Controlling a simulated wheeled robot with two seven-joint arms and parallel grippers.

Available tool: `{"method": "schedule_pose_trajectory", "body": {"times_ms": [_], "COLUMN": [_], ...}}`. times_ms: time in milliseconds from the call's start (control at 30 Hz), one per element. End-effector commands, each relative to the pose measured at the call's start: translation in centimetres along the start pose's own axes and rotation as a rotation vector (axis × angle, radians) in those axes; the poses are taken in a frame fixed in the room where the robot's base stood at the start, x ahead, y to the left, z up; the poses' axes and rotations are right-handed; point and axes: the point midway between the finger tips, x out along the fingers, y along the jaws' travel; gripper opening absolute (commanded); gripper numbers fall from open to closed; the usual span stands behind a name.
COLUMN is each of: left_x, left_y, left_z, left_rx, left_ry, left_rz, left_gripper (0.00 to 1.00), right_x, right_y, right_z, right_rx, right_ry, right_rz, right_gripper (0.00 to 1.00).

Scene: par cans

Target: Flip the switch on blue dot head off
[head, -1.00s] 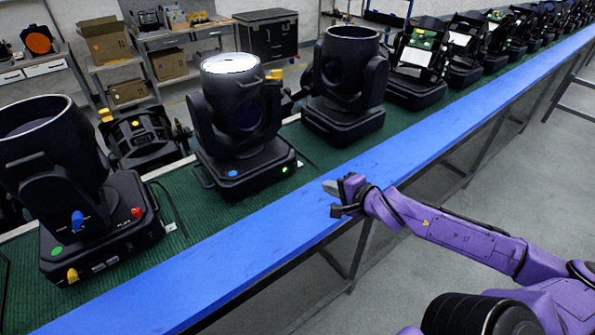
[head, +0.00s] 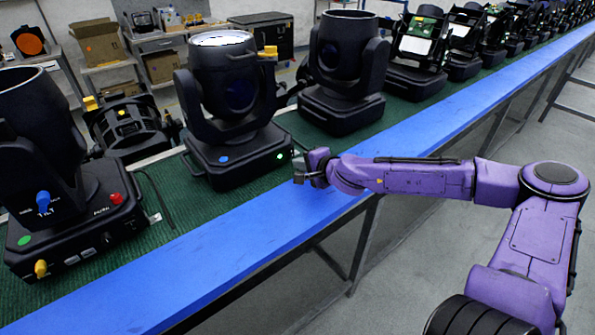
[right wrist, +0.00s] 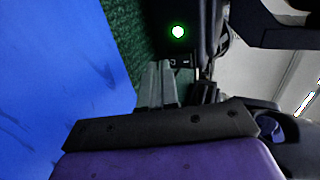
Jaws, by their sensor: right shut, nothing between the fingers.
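The blue dot head (head: 240,151) is a black moving-head light with a bright lens, standing on the green belt. Its blue dot (head: 223,159) is on the base front, and a green light (head: 280,156) glows at the base's right end. In the right wrist view the green light (right wrist: 178,32) shows just beyond the fingertips, with a small switch-like part (right wrist: 180,62) below it. My right gripper (head: 298,178) is shut and empty, close to the right end of that base; it also shows in the right wrist view (right wrist: 158,70). I cannot tell if it touches. My left gripper is out of view.
A green dot head (head: 70,220) with blue, red and yellow knobs stands at left. The blue rail (head: 235,255) runs along the belt's front edge and is clear. Opened heads line the belt further back.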

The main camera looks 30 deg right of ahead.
Motion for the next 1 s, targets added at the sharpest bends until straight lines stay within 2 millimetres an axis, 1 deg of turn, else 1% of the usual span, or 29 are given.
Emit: {"method": "schedule_pose_trajectory", "body": {"times_ms": [33, 200, 533, 633, 733, 767, 800, 1000], "left_x": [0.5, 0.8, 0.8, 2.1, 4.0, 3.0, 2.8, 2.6], "left_y": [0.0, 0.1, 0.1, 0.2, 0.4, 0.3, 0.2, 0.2], "left_z": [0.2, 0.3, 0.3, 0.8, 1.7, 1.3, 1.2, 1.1], "left_rx": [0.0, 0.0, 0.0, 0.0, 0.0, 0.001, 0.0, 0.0], "left_ry": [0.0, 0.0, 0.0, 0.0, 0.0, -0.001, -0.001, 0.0], "left_rz": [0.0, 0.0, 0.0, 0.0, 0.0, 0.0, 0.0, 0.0], "left_gripper": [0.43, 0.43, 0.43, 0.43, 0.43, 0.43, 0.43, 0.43], "right_x": [0.7, 1.7, 1.8, 2.2, 2.8, 2.4, 2.3, 2.2], "right_y": [0.2, -0.4, -0.6, 0.0, 0.4, -0.5, -0.6, -0.8], "right_z": [-0.1, 0.0, 0.0, 0.0, 0.0, 0.0, 0.0, 0.0], "right_rx": [-0.006, 0.0, 0.002, 0.002, 0.001, 0.0, 0.0, 0.0], "right_ry": [0.003, 0.001, 0.0, 0.0, 0.0, 0.0, 0.0, 0.0], "right_rz": [0.003, 0.001, -0.001, -0.02, -0.06, -0.057, -0.055, -0.055], "right_gripper": [0.0, 0.0, 0.0, 0.0, 0.0, 0.0, 0.0, 0.0]}}
